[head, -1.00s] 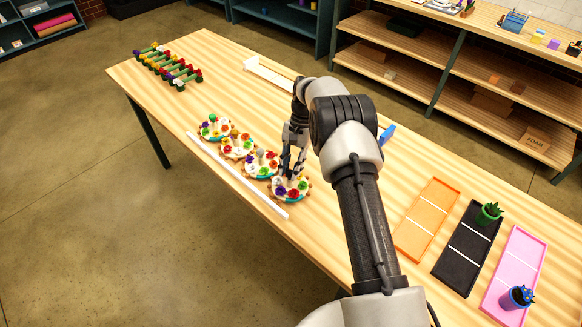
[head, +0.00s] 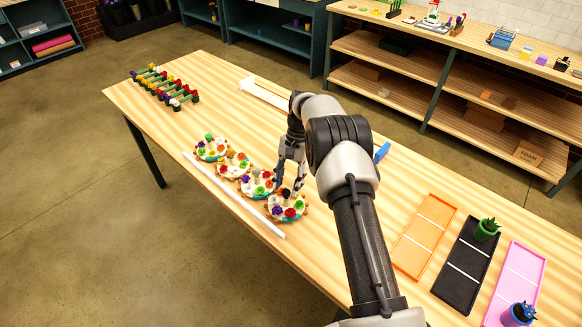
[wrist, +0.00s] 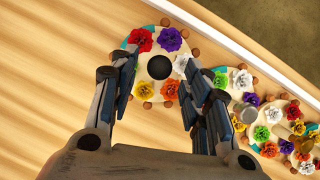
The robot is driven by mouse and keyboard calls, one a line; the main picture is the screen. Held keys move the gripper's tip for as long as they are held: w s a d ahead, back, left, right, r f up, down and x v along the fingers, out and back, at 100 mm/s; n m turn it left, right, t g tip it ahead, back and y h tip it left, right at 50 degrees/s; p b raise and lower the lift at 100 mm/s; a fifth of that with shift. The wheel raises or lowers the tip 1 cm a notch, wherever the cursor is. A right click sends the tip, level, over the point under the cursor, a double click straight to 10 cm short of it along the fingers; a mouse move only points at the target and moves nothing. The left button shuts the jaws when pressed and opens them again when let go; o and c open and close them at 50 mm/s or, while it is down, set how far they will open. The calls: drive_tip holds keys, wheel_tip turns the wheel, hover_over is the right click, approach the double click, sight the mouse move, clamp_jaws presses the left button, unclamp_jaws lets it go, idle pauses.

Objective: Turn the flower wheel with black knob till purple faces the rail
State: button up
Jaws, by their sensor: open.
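The flower wheel with the black knob (wrist: 159,67) is the nearest of the row in the head view (head: 288,208). It carries red, purple, white and orange flowers. The purple flower (wrist: 171,39) is on the side toward the white rail (wrist: 215,42), slightly off the direct line, with the red one (wrist: 141,39) beside it. My gripper (wrist: 161,61) is above this wheel with its fingers open on either side of the knob. Clear gaps show between fingers and knob. The rail also shows in the head view (head: 230,194). Part of the wheel's near side is hidden by the fingers.
The neighbouring wheel (head: 258,184), with a silver knob (wrist: 248,112), sits close beside, and more wheels continue the row. Orange (head: 424,237), black and pink trays lie at the right, with potted plants on two. A flower rack (head: 165,87) stands at the far left.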

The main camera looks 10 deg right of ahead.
drive_tip(key=v, duration=1)
drive_tip(key=shift+r, duration=0.2)
wheel_tip(320, 180, up, 14)
drive_tip(key=s+a+n+t+h+b, duration=0.1)
drive_tip(key=s+n+t, duration=0.1)
drive_tip(key=s, duration=0.1)
drive_tip(key=s+a+r+n+t, duration=0.2)
drive_tip(key=s+r, duration=0.6)
drive_tip(key=s, duration=0.3)
drive_tip(key=s+f+n+t+h+b, duration=0.1)
drive_tip(key=s+f+n+t, duration=0.1)
drive_tip(key=s, duration=1)
drive_tip(key=s+f+n+t+h+b, duration=0.1)
drive_tip(key=s+f, duration=0.4)
drive_tip(key=s, duration=0.8)
drive_tip(key=shift+f+n+t, duration=0.2)
drive_tip(key=shift+n+t, duration=0.3)
drive_tip(key=shift+n, duration=0.1)
